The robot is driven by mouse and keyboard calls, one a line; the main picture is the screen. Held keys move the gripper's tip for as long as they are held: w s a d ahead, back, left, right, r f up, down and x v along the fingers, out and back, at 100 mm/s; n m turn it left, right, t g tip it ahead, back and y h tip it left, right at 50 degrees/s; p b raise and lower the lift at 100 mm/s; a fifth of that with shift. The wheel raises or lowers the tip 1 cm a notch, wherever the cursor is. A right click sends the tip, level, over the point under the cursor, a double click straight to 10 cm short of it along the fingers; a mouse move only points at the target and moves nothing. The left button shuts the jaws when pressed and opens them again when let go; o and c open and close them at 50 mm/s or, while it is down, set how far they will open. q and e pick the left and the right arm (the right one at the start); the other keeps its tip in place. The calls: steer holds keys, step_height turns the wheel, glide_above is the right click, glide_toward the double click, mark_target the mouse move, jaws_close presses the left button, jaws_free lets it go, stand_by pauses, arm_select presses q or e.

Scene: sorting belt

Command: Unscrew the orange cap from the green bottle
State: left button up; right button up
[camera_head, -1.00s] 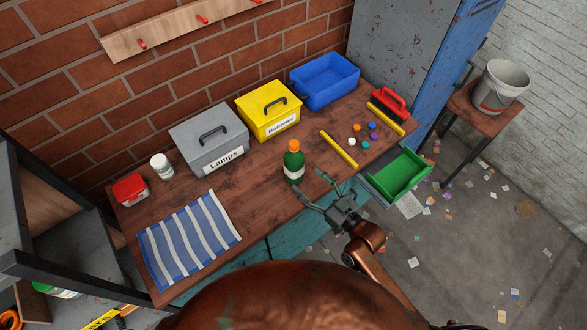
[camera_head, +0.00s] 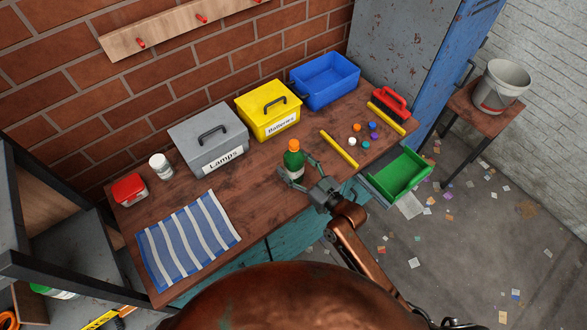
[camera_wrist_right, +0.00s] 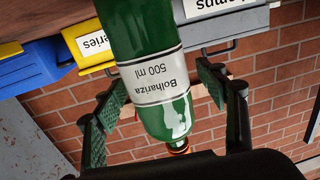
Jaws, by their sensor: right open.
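The green bottle (camera_head: 293,162) stands upright on the wooden workbench with its orange cap (camera_head: 293,145) on top. My right gripper (camera_head: 298,174) is open, its two fingers on either side of the bottle's body. In the right wrist view the bottle (camera_wrist_right: 146,40), with its white label, appears upside down between the two open fingers (camera_wrist_right: 163,90). A gap shows beside the right finger. The cap (camera_wrist_right: 179,146) shows partly there, behind the bottle's shoulder. My left gripper is not in view.
Behind the bottle stand a grey Lamps box (camera_head: 209,137), a yellow Batteries box (camera_head: 268,109) and a blue bin (camera_head: 325,80). A yellow bar (camera_head: 339,149) and several loose caps lie right of it. A striped cloth (camera_head: 189,238) lies left; the bench between is clear.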

mark_target(300, 164)
steer(key=c, duration=1.5)
steer(key=shift+r, duration=0.15)
steer(key=shift+r, duration=0.2)
steer(key=r+p, duration=0.1)
steer(key=r, duration=0.2)
steer(key=shift+s+r, duration=0.2)
steer(key=s+r, duration=0.1)
steer(key=r, duration=0.1)
steer(key=s+d+r+p, duration=0.1)
steer(key=s, duration=0.1)
steer(key=s+r+p, duration=0.1)
steer(key=r, duration=0.1)
steer(key=shift+s+d+r, duration=0.3)
steer(key=s+d+r, duration=0.1)
steer(key=s, duration=0.1)
steer(key=s+r, duration=0.1)
steer(key=s, duration=0.2)
steer(key=s+d+r, duration=0.1)
steer(key=s, duration=0.2)
steer(key=shift+s+d+r+p, duration=0.15)
steer(key=shift+d+r+p, duration=0.1)
steer(key=shift+d+p, duration=0.15)
